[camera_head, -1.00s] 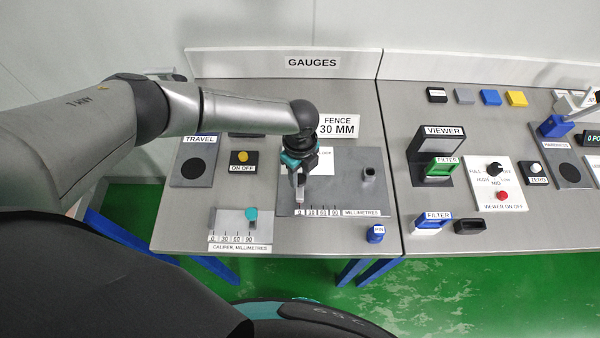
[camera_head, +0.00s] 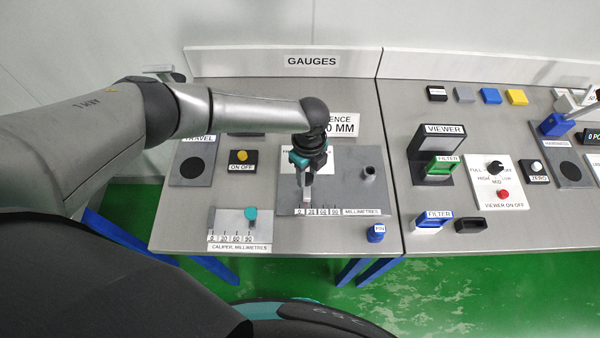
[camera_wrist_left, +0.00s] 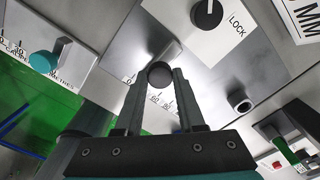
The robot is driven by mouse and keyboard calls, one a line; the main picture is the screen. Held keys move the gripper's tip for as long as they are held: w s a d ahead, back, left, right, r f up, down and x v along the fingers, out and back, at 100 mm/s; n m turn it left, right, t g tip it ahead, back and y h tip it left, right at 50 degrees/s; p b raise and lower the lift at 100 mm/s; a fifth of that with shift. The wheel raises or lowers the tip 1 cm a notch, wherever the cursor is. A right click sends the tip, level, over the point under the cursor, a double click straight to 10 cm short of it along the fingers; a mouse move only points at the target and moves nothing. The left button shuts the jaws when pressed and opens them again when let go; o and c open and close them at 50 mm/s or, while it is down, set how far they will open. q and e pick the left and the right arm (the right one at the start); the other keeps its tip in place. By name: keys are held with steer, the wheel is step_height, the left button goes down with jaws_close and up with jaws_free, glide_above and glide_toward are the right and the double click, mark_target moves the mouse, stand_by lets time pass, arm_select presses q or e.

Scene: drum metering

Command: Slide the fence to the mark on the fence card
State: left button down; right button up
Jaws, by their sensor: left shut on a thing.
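The fence (camera_head: 307,196) is a pale grey bar on the dark gauge plate (camera_head: 346,190), with its front end by the low end of the millimetre scale (camera_head: 318,211), around the 0 and 30 marks. I cannot tell its exact reading. My left gripper (camera_head: 306,178) is over the fence. In the left wrist view the fingers (camera_wrist_left: 159,82) are shut on the fence's dark round knob (camera_wrist_left: 159,72). The fence card (camera_head: 345,125) reads 30 MM in the earlier view; my arm now covers part of it. A black lock knob (camera_wrist_left: 207,12) shows in the wrist view.
A grey upright tube (camera_head: 369,174) stands on the plate to the right. The caliper (camera_head: 240,228) with a teal knob lies front left, and a blue pin (camera_head: 376,234) sits front right. The viewer (camera_head: 436,150) is on the right-hand table.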

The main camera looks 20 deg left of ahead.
mark_target(312, 177)
arm_select(q)
steer(key=shift+w+d, duration=0.2)
steer(key=shift+d, duration=0.45)
steer(key=c, duration=0.5)
jaws_free()
steer(key=shift+a, duration=0.1)
steer(key=shift+r, duration=0.1)
step_height(312, 177, up, 15)
steer(key=shift+p, duration=0.3)
